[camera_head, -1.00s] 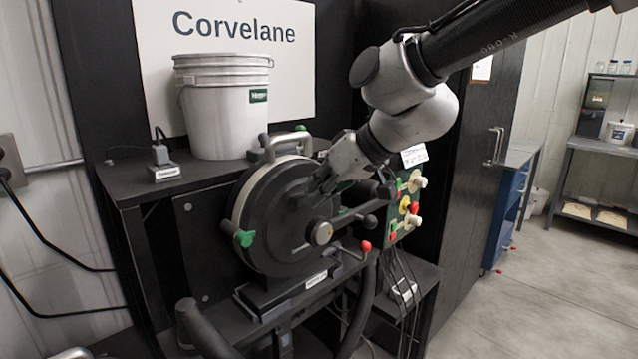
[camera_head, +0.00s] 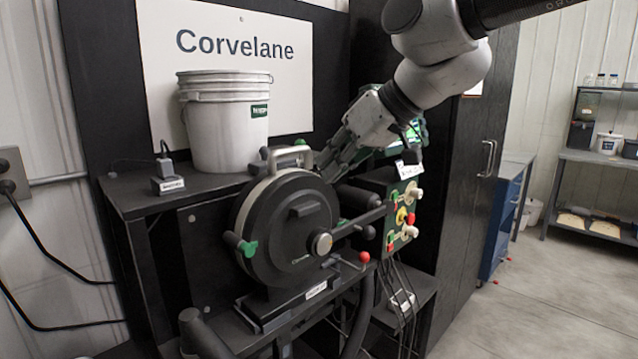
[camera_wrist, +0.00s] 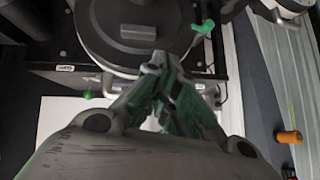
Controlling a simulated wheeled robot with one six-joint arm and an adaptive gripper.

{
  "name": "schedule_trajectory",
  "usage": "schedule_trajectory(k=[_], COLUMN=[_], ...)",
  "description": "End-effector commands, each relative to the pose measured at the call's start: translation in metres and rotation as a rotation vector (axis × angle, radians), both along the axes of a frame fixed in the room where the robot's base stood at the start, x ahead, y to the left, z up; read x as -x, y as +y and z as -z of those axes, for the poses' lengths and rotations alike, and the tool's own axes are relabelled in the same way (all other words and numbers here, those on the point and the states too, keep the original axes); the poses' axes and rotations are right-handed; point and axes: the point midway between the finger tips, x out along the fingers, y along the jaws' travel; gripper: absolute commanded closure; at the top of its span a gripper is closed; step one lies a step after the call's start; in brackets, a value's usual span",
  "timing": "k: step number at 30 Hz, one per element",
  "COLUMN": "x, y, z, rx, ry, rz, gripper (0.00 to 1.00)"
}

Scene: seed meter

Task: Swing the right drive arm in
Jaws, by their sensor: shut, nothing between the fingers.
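The seed meter (camera_head: 285,225) is a round black disc housing on a stand, with a pale hub knob (camera_head: 320,243) and green knobs at its rim. A black bar (camera_head: 358,221), seemingly the right drive arm, runs up and right from beside the hub, with a black ball knob (camera_head: 368,232) below it. My gripper (camera_head: 330,176) is shut and empty at the housing's upper right edge, above and apart from the bar. In the wrist view the closed fingertips (camera_wrist: 160,58) overlap the rim of the round housing (camera_wrist: 135,30); contact cannot be told.
A lever with a red ball (camera_head: 364,257) sticks out below the bar. A green control panel (camera_head: 403,215) with cables stands close on the right. A white bucket (camera_head: 227,125) stands on the shelf behind. Open floor lies to the right.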

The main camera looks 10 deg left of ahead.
Motion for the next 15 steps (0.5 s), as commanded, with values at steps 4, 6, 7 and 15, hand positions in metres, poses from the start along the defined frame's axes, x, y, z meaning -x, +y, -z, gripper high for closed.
schedule_trajectory(k=[4, 6, 7, 15], x=[0.011, 0.014, 0.015, 0.017], y=[-0.01, -0.013, -0.014, -0.015], z=[-0.015, -0.019, -0.02, -0.022], rx=[-0.002, -0.001, 0.0, 0.001], ry=[-0.001, -0.001, 0.0, 0.001], rz=[-0.001, 0.0, 0.0, 0.0], gripper=[1.0, 1.0, 1.0, 1.0])
